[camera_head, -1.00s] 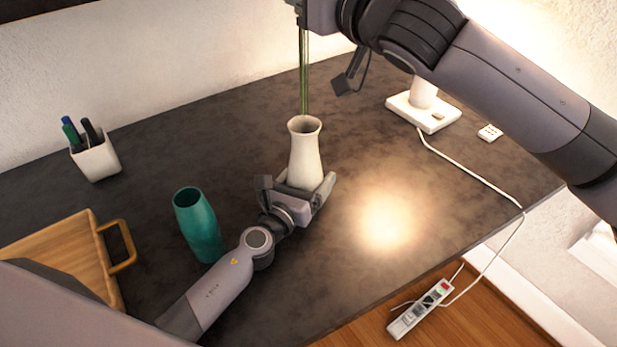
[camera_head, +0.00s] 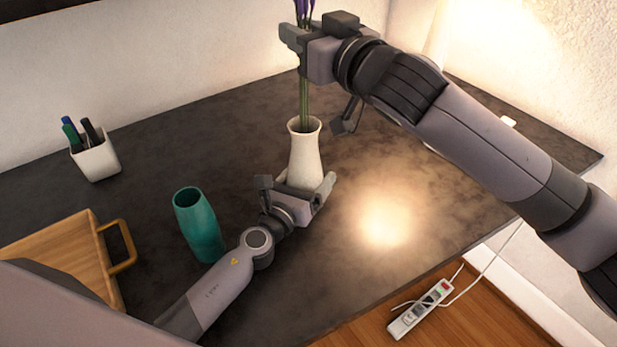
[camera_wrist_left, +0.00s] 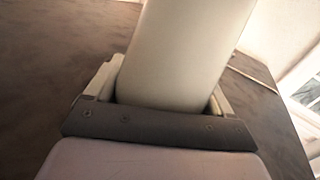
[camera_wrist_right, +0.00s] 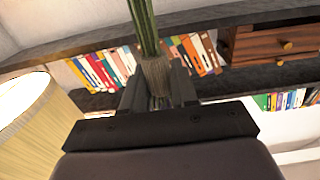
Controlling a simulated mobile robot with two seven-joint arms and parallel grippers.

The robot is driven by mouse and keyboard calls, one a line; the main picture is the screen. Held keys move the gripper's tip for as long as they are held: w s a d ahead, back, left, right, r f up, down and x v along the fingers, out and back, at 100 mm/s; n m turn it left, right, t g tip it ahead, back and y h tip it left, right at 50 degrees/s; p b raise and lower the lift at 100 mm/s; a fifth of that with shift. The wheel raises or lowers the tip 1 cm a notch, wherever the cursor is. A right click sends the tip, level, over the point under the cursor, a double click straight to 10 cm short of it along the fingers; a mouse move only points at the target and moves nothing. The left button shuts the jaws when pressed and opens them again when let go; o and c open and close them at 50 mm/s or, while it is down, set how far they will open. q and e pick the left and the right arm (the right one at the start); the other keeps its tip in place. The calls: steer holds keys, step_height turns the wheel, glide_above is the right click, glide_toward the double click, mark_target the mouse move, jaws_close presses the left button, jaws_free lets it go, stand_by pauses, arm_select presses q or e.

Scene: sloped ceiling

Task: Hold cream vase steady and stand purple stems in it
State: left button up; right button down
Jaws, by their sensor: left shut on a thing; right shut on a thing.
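The cream vase (camera_head: 304,160) stands upright on the dark desk. My left gripper (camera_head: 297,186) is shut around its lower body, and the vase (camera_wrist_left: 185,55) fills the left wrist view between the fingers. My right gripper (camera_head: 302,42) is above the vase, shut on the purple stems (camera_head: 305,95). Their purple tops show at the upper edge of the head view, and the green stalks hang nearly upright with lower ends at the vase mouth, seemingly just inside it. In the right wrist view the stems (camera_wrist_right: 143,25) rise from a pale band between the fingers.
A teal vase (camera_head: 198,225) stands left of my left gripper. A wooden tray (camera_head: 65,255) with a handle lies at the left, and a white pen cup (camera_head: 96,158) stands behind. A power strip (camera_head: 420,309) lies beyond the desk's front edge.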

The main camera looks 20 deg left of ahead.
steer(key=c, duration=0.8)
jaws_free()
steer(key=shift+v, duration=6)
arm_select(q)
steer(key=o, duration=1.2)
steer(key=shift+o, duration=0.2)
steer(key=shift+s, duration=0.1)
